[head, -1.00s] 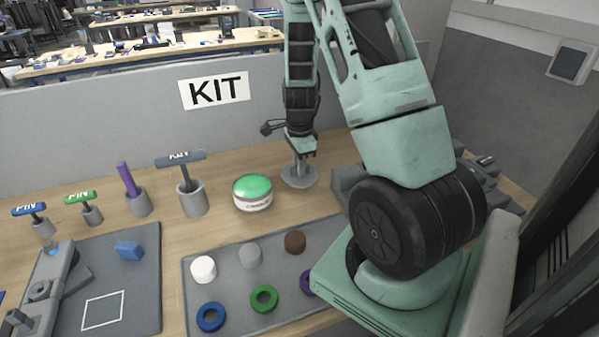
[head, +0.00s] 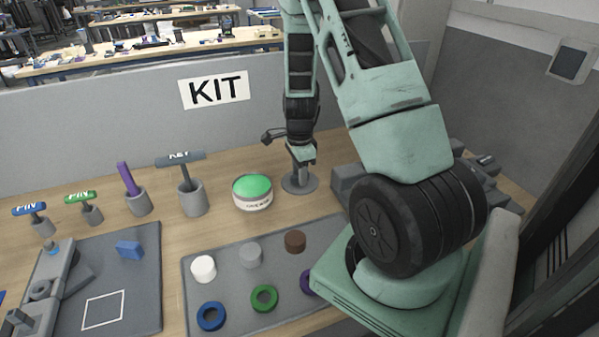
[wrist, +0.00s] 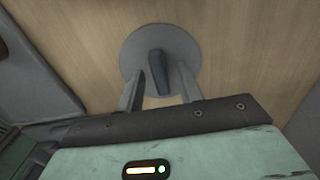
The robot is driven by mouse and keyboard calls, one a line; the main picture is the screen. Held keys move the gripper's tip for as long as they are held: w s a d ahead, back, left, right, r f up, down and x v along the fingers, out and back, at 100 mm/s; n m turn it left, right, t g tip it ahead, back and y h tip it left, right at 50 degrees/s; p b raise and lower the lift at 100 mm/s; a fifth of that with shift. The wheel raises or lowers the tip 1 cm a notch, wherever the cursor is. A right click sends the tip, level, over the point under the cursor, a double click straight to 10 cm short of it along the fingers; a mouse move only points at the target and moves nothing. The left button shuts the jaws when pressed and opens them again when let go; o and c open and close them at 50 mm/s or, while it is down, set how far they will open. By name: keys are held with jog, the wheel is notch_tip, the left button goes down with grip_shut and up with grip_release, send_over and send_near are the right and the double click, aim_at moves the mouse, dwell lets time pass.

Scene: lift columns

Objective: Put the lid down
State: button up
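The lid (head: 290,187) is a grey round disc with an upright handle. It is on the wooden table beside the green-topped can, and looks flat. My gripper (head: 301,163) is directly above it, pointing down. In the wrist view the lid (wrist: 188,50) lies below my gripper (wrist: 162,78), with its dark handle (wrist: 158,62) between the two fingers. The fingers stand apart, with narrow gaps showing beside the handle. Whether the lid's underside fully touches the table is hidden.
The green-topped can (head: 252,192) stands left of the lid. A KEY tool (head: 190,197) stands in a grey holder further left. A grey tray (head: 225,290) with pucks and rings lies in front. Grey blocks (head: 350,185) are close on the right. A KIT-marked wall (head: 130,120) stands behind.

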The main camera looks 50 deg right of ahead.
notch_tip(320, 180, up, 12)
jog(key=a+r+n+y, duration=0.1)
jog(key=a+r+n, duration=0.1)
jog(key=a+n, duration=0.7)
jog(key=a+r+n, duration=0.2)
jog(key=a+n, duration=0.2)
jog(key=a, duration=1)
jog(key=s+a+r+n, duration=0.2)
jog(key=s+a+n, duration=1.5)
jog(key=n, duration=0.2)
jog(key=shift+a+r, duration=0.2)
jog(key=shift+a, duration=0.15)
jog(key=shift+s, duration=0.1)
